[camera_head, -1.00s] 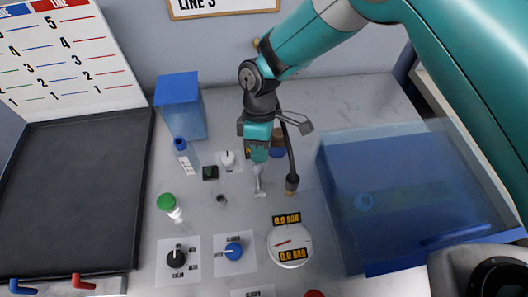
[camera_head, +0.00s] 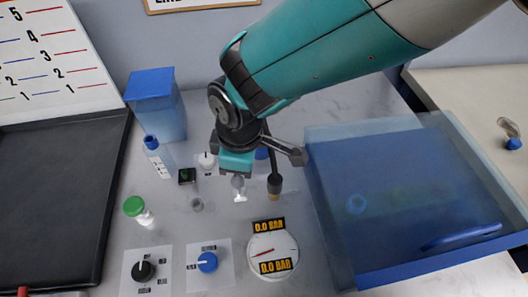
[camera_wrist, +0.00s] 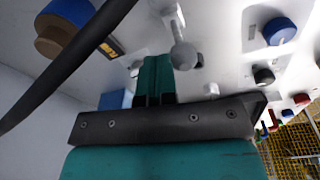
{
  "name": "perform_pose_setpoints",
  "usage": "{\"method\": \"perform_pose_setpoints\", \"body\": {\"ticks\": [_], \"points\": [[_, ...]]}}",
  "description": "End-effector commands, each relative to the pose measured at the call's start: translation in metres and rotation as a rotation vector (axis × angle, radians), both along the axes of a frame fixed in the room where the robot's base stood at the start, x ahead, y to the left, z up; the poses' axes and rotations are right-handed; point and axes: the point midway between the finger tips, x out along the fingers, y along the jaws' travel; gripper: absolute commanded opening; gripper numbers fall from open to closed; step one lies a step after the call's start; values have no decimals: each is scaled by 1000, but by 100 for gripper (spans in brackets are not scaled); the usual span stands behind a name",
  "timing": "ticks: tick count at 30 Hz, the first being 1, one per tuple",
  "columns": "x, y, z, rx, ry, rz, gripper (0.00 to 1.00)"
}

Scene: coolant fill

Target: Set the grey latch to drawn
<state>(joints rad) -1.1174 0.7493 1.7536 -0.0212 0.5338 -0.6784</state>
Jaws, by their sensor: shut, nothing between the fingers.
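A small pale grey lever with a rounded end, which looks like the grey latch (camera_head: 240,194), stands on the white panel just below my gripper. In the wrist view the grey latch (camera_wrist: 183,52) shows as a rod with a ball end, just beyond and right of my fingertips. My gripper (camera_head: 237,172) points down over it, its teal fingers (camera_wrist: 156,66) together and empty. The rod does not lie between the fingers. I cannot tell whether a finger touches it, or which setting it is at. Part of its base is hidden.
A dark hose with a tan end (camera_head: 275,187) hangs right of the latch. A blue see-through bin (camera_head: 400,270) stands at right, a black tray (camera_head: 60,200) at left.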

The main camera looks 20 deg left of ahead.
Motion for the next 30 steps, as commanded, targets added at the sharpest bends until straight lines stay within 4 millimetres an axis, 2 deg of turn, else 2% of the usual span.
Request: {"method": "perform_pose_setpoints", "body": {"ticks": [3,11,30], "points": [[-13,-2,-5,50,-87,12,0],[-27,-11,-3,133,-236,9,0],[-36,-18,-4,126,-226,4,0]]}}
